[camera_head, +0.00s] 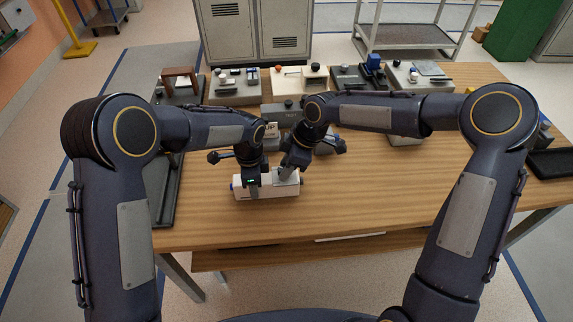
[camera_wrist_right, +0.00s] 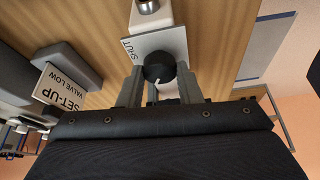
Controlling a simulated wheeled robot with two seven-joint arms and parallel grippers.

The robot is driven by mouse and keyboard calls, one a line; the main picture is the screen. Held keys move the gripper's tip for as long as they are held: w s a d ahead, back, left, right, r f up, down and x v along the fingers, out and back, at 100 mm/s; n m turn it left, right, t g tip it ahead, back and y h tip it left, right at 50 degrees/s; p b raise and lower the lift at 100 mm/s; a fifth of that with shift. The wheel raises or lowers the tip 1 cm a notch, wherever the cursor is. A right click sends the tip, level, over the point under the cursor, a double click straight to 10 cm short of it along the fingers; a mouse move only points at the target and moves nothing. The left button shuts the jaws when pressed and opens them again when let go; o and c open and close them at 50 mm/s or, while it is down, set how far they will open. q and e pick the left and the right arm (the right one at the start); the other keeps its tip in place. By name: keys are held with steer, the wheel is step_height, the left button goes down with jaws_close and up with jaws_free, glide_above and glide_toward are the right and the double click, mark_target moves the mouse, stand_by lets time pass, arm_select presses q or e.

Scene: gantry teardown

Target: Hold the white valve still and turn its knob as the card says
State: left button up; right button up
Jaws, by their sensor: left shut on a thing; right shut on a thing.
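The white valve (camera_head: 278,191) lies on the wooden table in the head view, a long pale body with a blue end at its left. My left gripper (camera_head: 252,184) is shut on the valve's body. My right gripper (camera_head: 285,174) is at the valve's right part. In the right wrist view its fingers are shut on the black knob (camera_wrist_right: 157,67). The knob's white pointer line points down toward my gripper; the plate (camera_wrist_right: 172,40) beside it reads SHUT. Other plate markings are hidden.
Several small fixtures and boxes stand along the table's back edge, including a white box with a red part (camera_head: 300,80). A dark tray (camera_head: 166,205) lies at the left edge. The table's (camera_head: 400,195) front right is clear.

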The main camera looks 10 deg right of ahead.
stand_by(0.5)
steer(key=o, duration=0.7)
steer(key=shift+d+r, duration=0.1)
steer(key=shift+r, duration=0.05)
steer(key=v, duration=1.1)
steer(key=shift+r, duration=0.35)
steer(key=shift+d, duration=0.1)
